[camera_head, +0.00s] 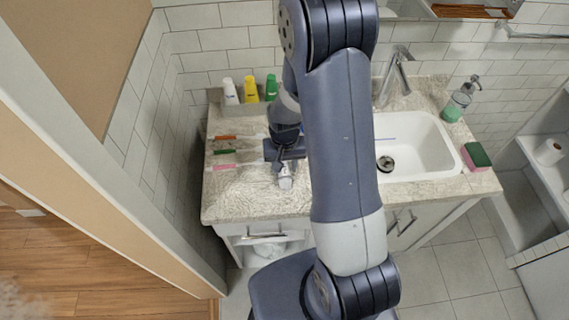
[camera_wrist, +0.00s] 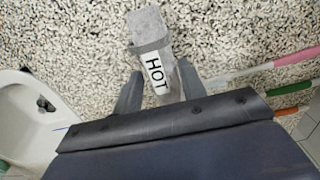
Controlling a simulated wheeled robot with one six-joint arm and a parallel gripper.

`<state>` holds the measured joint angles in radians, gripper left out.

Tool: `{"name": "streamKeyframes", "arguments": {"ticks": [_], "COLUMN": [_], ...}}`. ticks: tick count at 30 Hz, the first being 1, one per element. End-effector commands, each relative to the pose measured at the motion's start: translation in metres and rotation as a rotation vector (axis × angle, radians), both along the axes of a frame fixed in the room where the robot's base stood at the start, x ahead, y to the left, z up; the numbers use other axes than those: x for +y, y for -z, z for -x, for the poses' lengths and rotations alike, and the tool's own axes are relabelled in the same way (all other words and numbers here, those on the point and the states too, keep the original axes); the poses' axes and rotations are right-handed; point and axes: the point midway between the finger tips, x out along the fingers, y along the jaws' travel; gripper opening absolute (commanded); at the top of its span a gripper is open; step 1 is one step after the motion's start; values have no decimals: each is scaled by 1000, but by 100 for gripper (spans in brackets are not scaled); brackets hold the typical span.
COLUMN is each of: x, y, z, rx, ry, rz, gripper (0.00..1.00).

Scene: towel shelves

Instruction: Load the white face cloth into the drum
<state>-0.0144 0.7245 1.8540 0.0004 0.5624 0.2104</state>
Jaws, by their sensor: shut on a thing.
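My gripper (camera_wrist: 158,88) points down over the speckled countertop, left of the sink. It is shut on a grey block with a white "HOT" label (camera_wrist: 153,58), which sits between the fingers. In the head view the gripper (camera_head: 286,166) is partly hidden by my arm, and a pale end of the block (camera_head: 285,182) shows below it. I cannot make out a white face cloth or a drum in either view.
Pink, green and orange toothbrushes (camera_head: 224,152) lie left of the gripper. White, yellow and green bottles (camera_head: 250,89) stand behind. The white sink (camera_head: 424,135), faucet (camera_head: 394,72), soap bottle (camera_head: 459,101) and sponge (camera_head: 476,156) are to the right. A pale thing shows under the counter (camera_head: 268,251).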

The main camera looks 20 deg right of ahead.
Motion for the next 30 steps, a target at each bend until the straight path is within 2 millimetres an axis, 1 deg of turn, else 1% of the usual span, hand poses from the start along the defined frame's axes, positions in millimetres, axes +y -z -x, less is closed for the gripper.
{"name": "streamKeyframes", "arguments": {"ticks": [1, 2, 9, 10, 17, 21, 26, 30], "x": [0, 0, 0, 0, 0, 0, 0, 0], "y": [3, 3, 2, 2, 1, -4, -23, -47], "z": [0, 0, 0, 0, 0, -1, -1, -1], "rx": [0, 0, 0, 0, 0, -2, -5, -5], "ry": [0, 0, 0, 0, 0, 0, 0, 0], "rz": [0, 0, 0, 0, 0, 0, 0, 0], "gripper": [15, 40, 60, 61, 61, 61, 61, 61]}}
